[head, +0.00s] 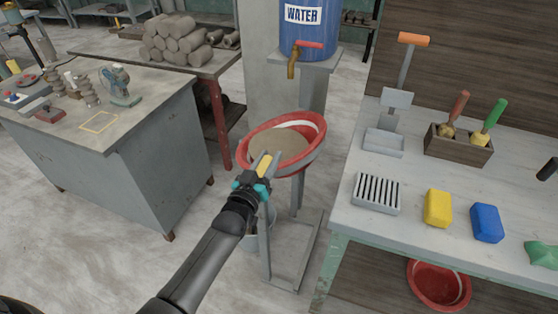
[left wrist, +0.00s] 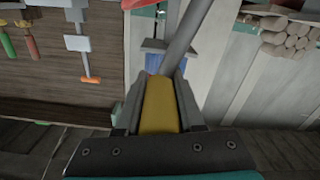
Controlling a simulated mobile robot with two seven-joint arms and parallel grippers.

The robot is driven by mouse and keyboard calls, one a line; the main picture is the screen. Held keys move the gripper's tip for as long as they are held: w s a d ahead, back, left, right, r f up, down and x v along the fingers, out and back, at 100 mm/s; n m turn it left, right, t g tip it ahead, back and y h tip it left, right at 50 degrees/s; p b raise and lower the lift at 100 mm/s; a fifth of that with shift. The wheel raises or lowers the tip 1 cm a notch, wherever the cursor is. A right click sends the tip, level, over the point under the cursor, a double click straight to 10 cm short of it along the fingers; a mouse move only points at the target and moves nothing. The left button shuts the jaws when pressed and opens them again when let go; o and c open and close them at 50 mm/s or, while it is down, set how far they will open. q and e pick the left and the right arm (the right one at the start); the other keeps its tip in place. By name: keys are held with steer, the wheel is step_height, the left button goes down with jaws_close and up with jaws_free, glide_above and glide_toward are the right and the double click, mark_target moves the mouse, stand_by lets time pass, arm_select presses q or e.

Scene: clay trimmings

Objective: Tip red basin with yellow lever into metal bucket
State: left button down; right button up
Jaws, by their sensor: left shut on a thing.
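The red basin (head: 316,157) sits on a grey stand in the head view, with grey-brown material inside. Its rim looks tilted, lower at the left. My left gripper (head: 264,168) is in front of the basin's near left side, shut on the yellow lever (head: 265,163). In the left wrist view the yellow lever (left wrist: 160,105) lies between both fingers. The metal bucket (head: 252,241) stands low below the basin, mostly hidden behind my left arm and gripper; its inside cannot be seen. My right gripper is not in view.
A blue water barrel (head: 303,32) with a tap stands behind the basin. A workbench (head: 345,215) on the right holds a grate, yellow and blue blocks and a tool box. Another red basin (head: 440,284) is under it. A grey cabinet (head: 150,165) stands left.

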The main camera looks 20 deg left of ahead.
arm_select(q)
steer(key=shift+a+r+n, duration=0.15)
steer(key=shift+a+n, duration=0.55)
steer(key=shift+a, duration=0.15)
steer(key=c, duration=0.5)
jaws_free()
steer(key=shift+s, duration=0.1)
steer(key=s, duration=0.5)
steer(key=s+p, duration=0.1)
steer(key=s, duration=0.4)
steer(key=s+p, duration=0.1)
steer(key=s, duration=0.4)
steer(key=shift+a, duration=0.3)
